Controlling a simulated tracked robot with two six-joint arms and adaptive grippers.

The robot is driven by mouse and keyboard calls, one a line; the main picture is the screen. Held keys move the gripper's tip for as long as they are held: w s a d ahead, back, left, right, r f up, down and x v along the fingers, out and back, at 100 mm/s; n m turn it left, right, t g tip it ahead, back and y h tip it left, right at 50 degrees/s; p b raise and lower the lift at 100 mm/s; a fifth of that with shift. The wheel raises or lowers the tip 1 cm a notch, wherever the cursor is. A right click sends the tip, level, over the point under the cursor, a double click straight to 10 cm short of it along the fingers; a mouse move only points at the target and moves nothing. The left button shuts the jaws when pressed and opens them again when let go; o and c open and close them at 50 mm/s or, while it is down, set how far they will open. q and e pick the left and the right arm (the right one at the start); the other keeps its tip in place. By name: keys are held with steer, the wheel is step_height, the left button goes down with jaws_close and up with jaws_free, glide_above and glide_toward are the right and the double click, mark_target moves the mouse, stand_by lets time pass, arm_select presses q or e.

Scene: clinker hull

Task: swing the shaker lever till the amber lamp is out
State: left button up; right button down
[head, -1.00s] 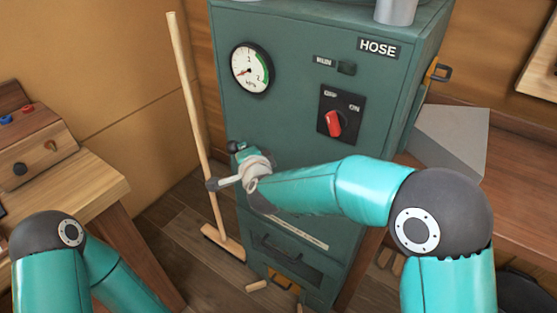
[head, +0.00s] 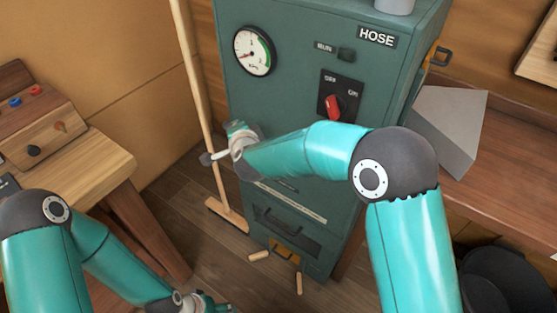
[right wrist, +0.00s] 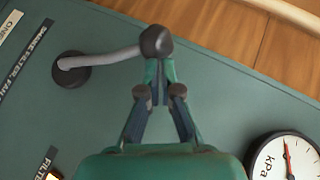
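In the right wrist view, the shaker lever (right wrist: 108,57) is a pale grey rod running from a dark round hub (right wrist: 72,72) on the green cabinet to a black knob (right wrist: 156,42). My right gripper (right wrist: 161,72) has its fingers together, tips at the knob; they look shut beside it, not around it. Contact is unclear. My left gripper (head: 205,304) is low, partly cut off.
The green cabinet (head: 295,90) carries a kPa gauge (head: 253,50) and a red rotary switch (head: 334,106). A broom (head: 200,105) leans at its left. A wooden bench (head: 85,175) stands left, and a counter (head: 500,190) right. Small wooden pegs (head: 259,255) lie on the floor.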

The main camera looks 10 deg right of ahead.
steer(key=shift+r, duration=0.2)
steer(key=w+d+r+v, duration=0.1)
steer(key=d+v, duration=0.1)
steer(key=v, duration=1)
steer(key=shift+s+d+r+b, duration=0.2)
steer(key=shift+s+r+b, duration=0.1)
steer(key=shift+r, duration=0.05)
